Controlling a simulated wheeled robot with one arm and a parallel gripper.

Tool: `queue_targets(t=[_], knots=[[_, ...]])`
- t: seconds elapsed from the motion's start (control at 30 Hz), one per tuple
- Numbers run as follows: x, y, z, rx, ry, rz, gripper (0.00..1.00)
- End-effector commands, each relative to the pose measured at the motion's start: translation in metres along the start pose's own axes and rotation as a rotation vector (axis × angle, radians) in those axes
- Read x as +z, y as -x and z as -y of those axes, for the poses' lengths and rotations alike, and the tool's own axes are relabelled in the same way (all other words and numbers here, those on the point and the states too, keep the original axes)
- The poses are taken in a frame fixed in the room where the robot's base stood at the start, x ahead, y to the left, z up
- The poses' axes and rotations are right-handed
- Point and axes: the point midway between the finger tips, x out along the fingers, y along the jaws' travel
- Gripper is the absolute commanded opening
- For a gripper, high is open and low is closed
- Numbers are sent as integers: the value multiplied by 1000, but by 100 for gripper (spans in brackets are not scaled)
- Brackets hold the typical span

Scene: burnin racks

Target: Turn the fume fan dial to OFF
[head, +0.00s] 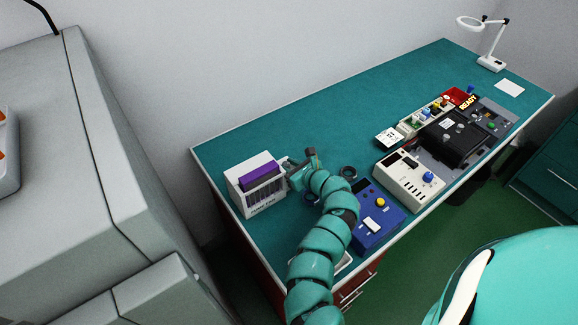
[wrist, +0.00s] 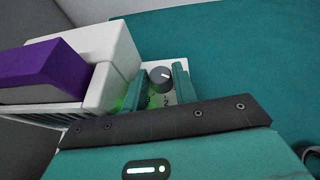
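The fume fan (head: 240,197) is a white box with a purple block and a slotted, lettered front, at the left end of the teal bench. It also shows at the left of the wrist view (wrist: 112,45). Its dial (wrist: 160,78) is a dark grey round knob with a white pointer line, on a white panel beside the box. Small markings below it are partly covered, and a green glow shows there. My gripper (wrist: 160,84) is open, with one teal finger on each side of the dial; I cannot tell whether they touch it. In the head view my gripper (head: 297,172) hides the dial.
A blue box with a yellow knob (head: 376,222) and a cream instrument with a blue knob (head: 408,180) stand right of my arm. A dark ring (head: 348,172) lies nearby. Several devices and a lamp (head: 490,62) are farther right. The back of the bench is clear.

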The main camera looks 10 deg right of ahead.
Motion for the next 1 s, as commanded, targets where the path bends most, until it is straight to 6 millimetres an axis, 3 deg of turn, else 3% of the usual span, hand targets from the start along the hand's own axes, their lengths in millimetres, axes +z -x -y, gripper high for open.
queue_targets(t=[0.03,0.13,0.53,1.0], knots=[[0,0,0,0,0,0,18],[0,0,0,0,0,0,1],[-4,-1,4,64,32,3,2],[-5,-2,8,349,151,14,2]])
